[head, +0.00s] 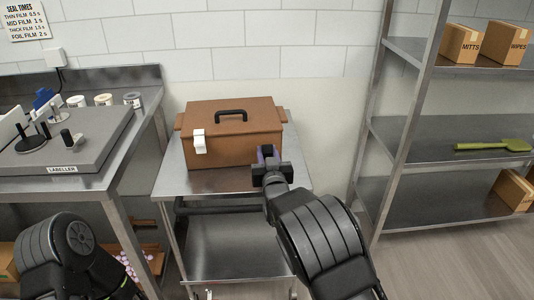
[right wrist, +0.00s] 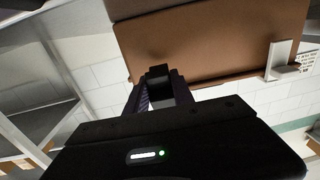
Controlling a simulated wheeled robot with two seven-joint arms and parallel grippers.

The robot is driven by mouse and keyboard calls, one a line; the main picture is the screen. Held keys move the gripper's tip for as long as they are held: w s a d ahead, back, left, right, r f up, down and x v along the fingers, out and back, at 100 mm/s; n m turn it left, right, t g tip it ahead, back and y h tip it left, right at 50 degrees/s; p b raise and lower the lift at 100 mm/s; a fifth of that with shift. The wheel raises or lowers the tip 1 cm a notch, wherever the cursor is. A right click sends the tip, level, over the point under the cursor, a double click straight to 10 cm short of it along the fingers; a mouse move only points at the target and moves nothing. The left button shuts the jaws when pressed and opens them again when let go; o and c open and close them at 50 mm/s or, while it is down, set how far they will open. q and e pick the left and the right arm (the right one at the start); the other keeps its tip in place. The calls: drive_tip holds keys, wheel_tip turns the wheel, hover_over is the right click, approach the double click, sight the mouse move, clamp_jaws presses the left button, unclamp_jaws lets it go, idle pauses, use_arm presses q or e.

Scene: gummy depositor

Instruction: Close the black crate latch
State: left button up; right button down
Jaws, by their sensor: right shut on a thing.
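A brown crate (head: 235,150) with its lid down stands on a steel cart, its black handle (head: 231,115) on top. A white latch (head: 199,141) is on the left of its front. My right gripper (head: 268,155) is at the right of the crate's front. In the right wrist view its purple fingers (right wrist: 160,95) are shut on the black latch (right wrist: 158,74), against the crate's brown front (right wrist: 215,50). The gripper hides most of the black latch in the head view, so its exact angle is unclear. My left arm is low at the left; its gripper is out of view.
The steel cart (head: 175,182) has a little bare top around the crate. A steel bench with a labeller (head: 75,150) stands at the left. A steel shelf (head: 440,140) with boxes and a green utensil (head: 493,146) stands at the right.

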use_arm(q)
drive_tip(key=shift+r, duration=0.1)
idle(0.6)
use_arm(e)
drive_tip(key=shift+r+g+p, duration=0.45)
drive_tip(key=shift+g+p, duration=0.05)
drive_tip(key=shift+p, duration=0.2)
drive_tip(key=r+g+p, duration=0.1)
drive_tip(key=g+p, duration=0.1)
drive_tip(key=p, duration=0.2)
drive_tip(key=w+r+g+p, duration=0.1)
drive_tip(key=g+p, duration=0.2)
drive_tip(key=p, duration=0.2)
drive_tip(key=shift+r, duration=0.1)
use_arm(q)
wheel_tip(320, 180, up, 12)
drive_tip(key=p, duration=0.1)
drive_tip(key=shift+p, duration=0.4)
use_arm(e)
drive_tip(key=shift+w+g, duration=0.2)
drive_tip(key=shift+g, duration=0.3)
drive_tip(key=shift+f, duration=0.2)
